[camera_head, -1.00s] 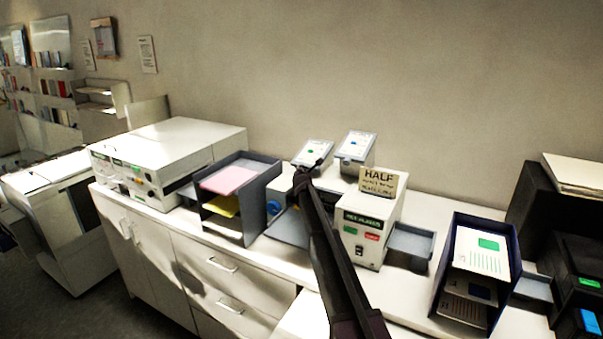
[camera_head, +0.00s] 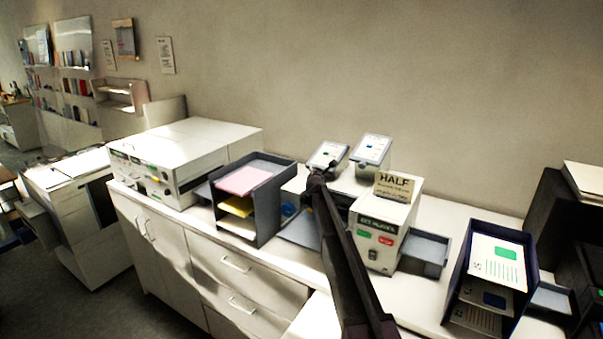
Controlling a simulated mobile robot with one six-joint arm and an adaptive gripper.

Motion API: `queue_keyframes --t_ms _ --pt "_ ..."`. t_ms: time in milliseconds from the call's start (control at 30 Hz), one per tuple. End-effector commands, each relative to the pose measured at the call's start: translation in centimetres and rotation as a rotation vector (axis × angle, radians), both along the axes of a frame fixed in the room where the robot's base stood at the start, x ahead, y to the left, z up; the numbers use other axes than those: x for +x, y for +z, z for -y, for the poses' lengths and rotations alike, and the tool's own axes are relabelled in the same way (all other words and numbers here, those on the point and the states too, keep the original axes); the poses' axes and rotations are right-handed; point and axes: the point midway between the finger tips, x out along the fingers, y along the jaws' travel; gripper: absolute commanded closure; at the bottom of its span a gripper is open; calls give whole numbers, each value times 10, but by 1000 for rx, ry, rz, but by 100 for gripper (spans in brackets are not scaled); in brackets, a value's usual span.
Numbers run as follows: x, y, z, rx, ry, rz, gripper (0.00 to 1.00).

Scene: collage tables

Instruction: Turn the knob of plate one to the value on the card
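A card (camera_head: 393,186) standing on a white machine (camera_head: 379,232) reads HALF, with smaller lines below that are too small to read. A blue round knob-like part (camera_head: 288,210) shows on a white unit between the paper trays and my arm. Its pointer and scale cannot be made out, and I cannot tell whether it belongs to plate one. My dark arm reaches from the bottom edge up past the white machine's left side. My gripper (camera_head: 316,178) is at its far end, up and right of the blue part and apart from it in the picture. Its fingers are too small to read.
A dark paper tray stack (camera_head: 275,204) stands left of my arm. Two tilted screens (camera_head: 371,149) stand behind it. A grey side tray (camera_head: 427,252) and a dark blue holder (camera_head: 527,243) are to the right. A large white printer (camera_head: 186,160) fills the counter's left.

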Motion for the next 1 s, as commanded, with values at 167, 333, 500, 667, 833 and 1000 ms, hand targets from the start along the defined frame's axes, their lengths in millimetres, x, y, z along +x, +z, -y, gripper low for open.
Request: queue_keyframes --t_ms 167,333,500,667,833,1000 --pt "1 3 -2 -74 -28 -53 9" --pt "2 3 -2 -172 -68 -125 9" --pt "2 3 -3 -280 -112 -203 9" --pt "3 2 -3 -381 -153 -276 9" --pt "4 2 -4 -490 -197 -356 9" --pt "4 1 -4 -598 -241 -434 9"
